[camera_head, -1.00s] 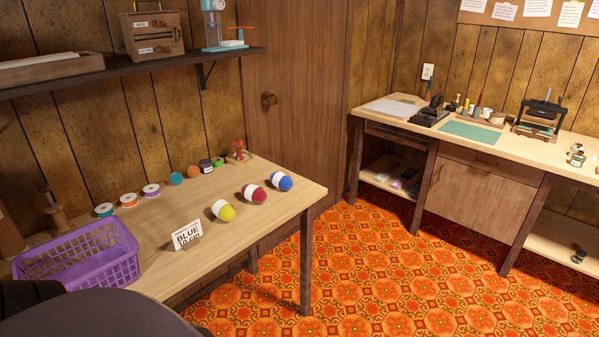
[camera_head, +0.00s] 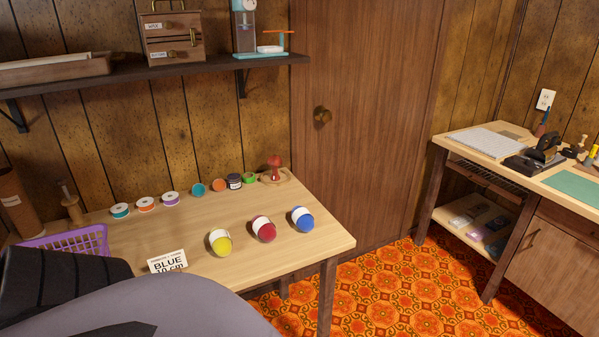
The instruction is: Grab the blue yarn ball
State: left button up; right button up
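The blue yarn ball (camera_head: 302,219) with a white band sits on the wooden table (camera_head: 320,243), near its right end. A red yarn ball (camera_head: 264,229) and a yellow yarn ball (camera_head: 220,242), also with white bands, sit in a row to its left. A white card (camera_head: 167,262) reading "BLUE 10 cm" stands at the table's front, partly hidden by my own body. My grey and black body parts fill the lower left. Neither gripper shows in the view.
A purple basket (camera_head: 75,241) is at the table's left, partly covered. Several thread spools (camera_head: 146,204), small jars (camera_head: 234,181) and a red pincushion-like item (camera_head: 274,167) line the back edge. A shelf (camera_head: 150,72) hangs above. A second workbench (camera_head: 480,152) stands at right; patterned floor lies between.

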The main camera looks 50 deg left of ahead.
aim_at(302, 218)
jog(key=i+l+u, duration=0.1)
jog(key=i+u, duration=0.35)
jog(key=i+l+u, duration=0.2)
jog(key=u, duration=0.25)
jog(key=i+l+u, duration=0.2)
jog(key=u, duration=0.3)
jog(key=i+l+u, duration=0.3)
jog(key=u, duration=0.15)
jog(key=i+l+u, duration=0.2)
jog(key=l+u, duration=0.3)
jog(key=i+l+u, duration=0.15)
jog(key=l+u, duration=0.15)
jog(key=u, duration=0.15)
jog(key=l+u, duration=0.5)
